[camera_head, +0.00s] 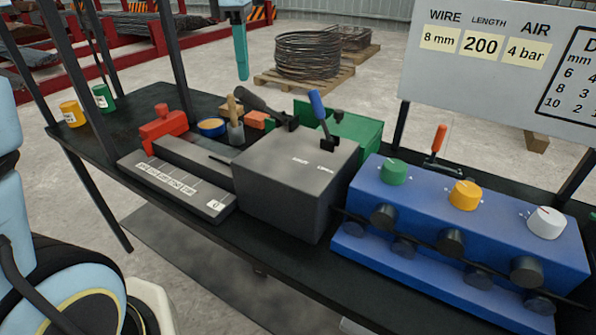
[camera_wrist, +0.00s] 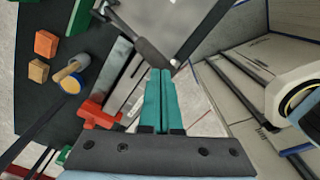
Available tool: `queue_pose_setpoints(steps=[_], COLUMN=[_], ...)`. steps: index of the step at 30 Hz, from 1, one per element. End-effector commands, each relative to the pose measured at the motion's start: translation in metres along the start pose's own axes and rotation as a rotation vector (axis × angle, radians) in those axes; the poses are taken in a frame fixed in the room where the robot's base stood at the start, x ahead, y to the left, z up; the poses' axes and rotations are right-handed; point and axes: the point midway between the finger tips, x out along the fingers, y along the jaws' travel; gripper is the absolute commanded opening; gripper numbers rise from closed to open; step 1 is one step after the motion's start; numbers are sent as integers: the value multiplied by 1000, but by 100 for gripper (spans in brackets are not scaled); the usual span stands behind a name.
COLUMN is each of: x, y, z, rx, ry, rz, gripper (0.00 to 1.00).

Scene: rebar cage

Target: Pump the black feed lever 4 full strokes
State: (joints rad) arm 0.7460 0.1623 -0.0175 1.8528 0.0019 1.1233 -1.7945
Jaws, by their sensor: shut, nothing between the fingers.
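The black feed lever (camera_head: 258,104) sits on top of the grey machine box (camera_head: 295,175), tilted to the left with its thick grip end at the upper left. The lever also shows in the wrist view (camera_wrist: 148,48), its grip end close to my fingertips there. My gripper (camera_head: 242,78) has teal fingers pointing down, pressed together and empty, just above the lever's grip end in the head view. The fingers also fill the middle of the wrist view (camera_wrist: 160,73). I cannot tell whether they touch the lever.
A blue-handled lever (camera_head: 318,106) stands just right of the black one. A red clamp-like part (camera_head: 163,128), a blue-yellow bowl (camera_head: 211,128) and a green box (camera_head: 352,132) surround the machine. A blue unit with knobs (camera_head: 430,195) stands to the right. Dark frame posts rise at left.

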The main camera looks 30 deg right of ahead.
Motion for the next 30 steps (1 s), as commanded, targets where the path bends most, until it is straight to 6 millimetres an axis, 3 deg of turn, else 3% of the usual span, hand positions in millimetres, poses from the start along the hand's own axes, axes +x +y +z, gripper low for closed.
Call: queue_pose_setpoints(steps=[30], x=[11], y=[-8], z=[-5], rx=[0], ry=[0], rz=[0], gripper=[0])
